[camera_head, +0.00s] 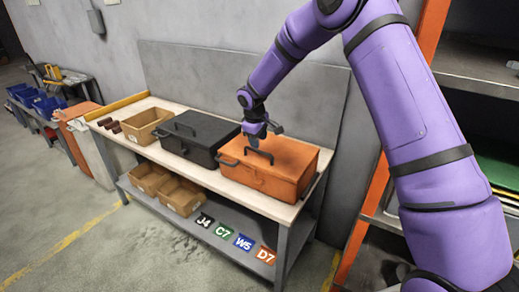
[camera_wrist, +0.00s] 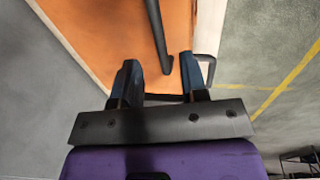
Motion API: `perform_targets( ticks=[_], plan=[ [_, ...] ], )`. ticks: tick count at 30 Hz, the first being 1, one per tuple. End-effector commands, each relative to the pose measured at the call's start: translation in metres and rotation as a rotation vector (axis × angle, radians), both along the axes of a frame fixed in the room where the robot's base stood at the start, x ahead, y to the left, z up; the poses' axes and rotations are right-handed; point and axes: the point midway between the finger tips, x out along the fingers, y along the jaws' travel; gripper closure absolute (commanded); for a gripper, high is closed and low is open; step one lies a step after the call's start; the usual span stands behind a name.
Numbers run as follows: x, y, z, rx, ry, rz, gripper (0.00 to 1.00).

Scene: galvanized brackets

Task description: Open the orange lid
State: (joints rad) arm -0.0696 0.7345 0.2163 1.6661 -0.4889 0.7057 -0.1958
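The orange box with its orange lid (camera_head: 292,153) stands at the right end of the workbench, and the lid looks shut. A dark bar handle (camera_head: 259,154) lies on top of the lid. In the wrist view, the orange lid (camera_wrist: 105,35) fills the upper middle and the handle (camera_wrist: 156,32) runs down it. My gripper (camera_head: 263,138) is just above the lid, close to the handle. The wrist view shows my gripper (camera_wrist: 158,62) open, with the handle's lower end appearing between its fingertips. I cannot tell whether they touch it.
A black lidded box (camera_head: 198,135) stands left of the orange box on the workbench (camera_head: 283,209). A cardboard bin (camera_head: 146,126) is farther left. Two more bins and several labelled tags (camera_head: 243,242) are on the lower shelf. A grey panel rises behind; a shelving rack (camera_head: 480,75) stands right.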

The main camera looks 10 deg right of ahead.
Motion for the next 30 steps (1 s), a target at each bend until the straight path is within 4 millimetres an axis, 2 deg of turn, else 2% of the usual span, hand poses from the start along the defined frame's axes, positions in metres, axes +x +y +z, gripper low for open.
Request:
perform_targets(
  ticks=[3,9,21,22,27,30],
  plan=[
    [0.003,-0.003,-0.021,-0.001,0.001,0.000,0.60],
    [0.006,-0.006,-0.042,-0.001,0.000,-0.001,0.60],
    [0.007,-0.007,-0.049,-0.001,-0.001,-0.001,0.60],
    [0.007,-0.008,-0.049,-0.001,-0.001,-0.001,0.62],
    [0.007,-0.007,-0.049,-0.001,-0.001,-0.001,1.00],
    [0.007,-0.007,-0.049,-0.001,-0.001,-0.001,1.00]
  ],
)
